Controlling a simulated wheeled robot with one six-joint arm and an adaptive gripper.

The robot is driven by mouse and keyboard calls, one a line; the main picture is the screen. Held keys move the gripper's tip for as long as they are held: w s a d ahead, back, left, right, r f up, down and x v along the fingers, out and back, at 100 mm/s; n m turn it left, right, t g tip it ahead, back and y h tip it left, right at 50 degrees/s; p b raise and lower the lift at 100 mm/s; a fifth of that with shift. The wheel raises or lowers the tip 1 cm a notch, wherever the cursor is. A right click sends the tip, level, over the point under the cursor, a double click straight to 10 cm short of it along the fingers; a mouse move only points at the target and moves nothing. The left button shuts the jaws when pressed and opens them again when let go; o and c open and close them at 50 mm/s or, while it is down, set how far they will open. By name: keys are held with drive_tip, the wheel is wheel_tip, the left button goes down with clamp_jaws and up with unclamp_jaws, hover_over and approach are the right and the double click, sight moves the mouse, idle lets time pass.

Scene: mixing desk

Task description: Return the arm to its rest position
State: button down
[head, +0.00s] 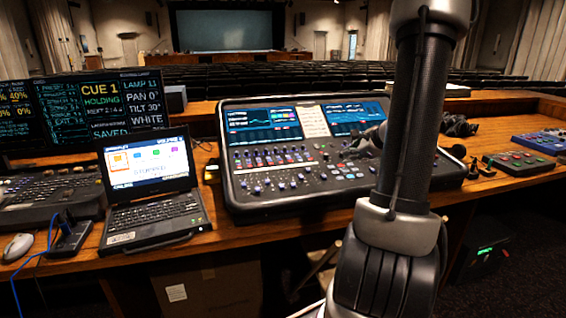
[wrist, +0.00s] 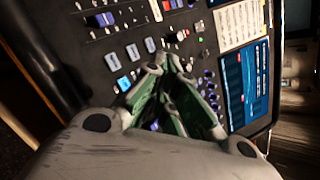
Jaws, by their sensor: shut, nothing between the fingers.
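My arm (head: 416,130) rises in front of the mixing desk in the head view and hides part of its right side. My gripper (head: 358,146) shows only in part beside the arm, over the right part of the mixing desk (head: 240,201). In the wrist view my gripper (wrist: 166,64) points at the desk's panel (wrist: 95,50), with its fingertips close together. It is shut and holds nothing. I cannot tell how far the fingertips are above the panel.
A mouse (head: 18,246) lies at far left. Pedal-like boxes (head: 520,163) sit at the right. The wooden tabletop (head: 270,243) has a narrow clear front strip.

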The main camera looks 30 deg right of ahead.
drive_tip(key=s+a+f+n+y, duration=0.1)
drive_tip(key=s+a+n+g, duration=0.1)
drive_tip(key=s+a+n, duration=0.1)
drive_tip(key=s+a+f+n+g+y, duration=0.1)
drive_tip(key=s, duration=0.1)
drive_tip(key=shift+s+a+f+n+y, duration=0.15)
drive_tip(key=shift+a+f+n+y, duration=0.1)
drive_tip(key=shift+f+n+y, duration=0.05)
drive_tip(key=s+a+r+n+g+h, duration=0.1)
drive_tip(key=s+a+r+n+g, duration=0.1)
drive_tip(key=s+a+r+n, duration=0.5)
drive_tip(key=s+a+r+n+g+h, duration=0.1)
drive_tip(key=s+a+r+n, duration=0.5)
drive_tip(key=a+n, duration=0.8)
drive_tip(key=s+n+g, duration=0.1)
drive_tip(key=s, duration=0.2)
drive_tip(key=shift+s+a+r+n, duration=0.15)
drive_tip(key=shift+s+r+n, duration=0.15)
drive_tip(key=shift+s+r, duration=0.1)
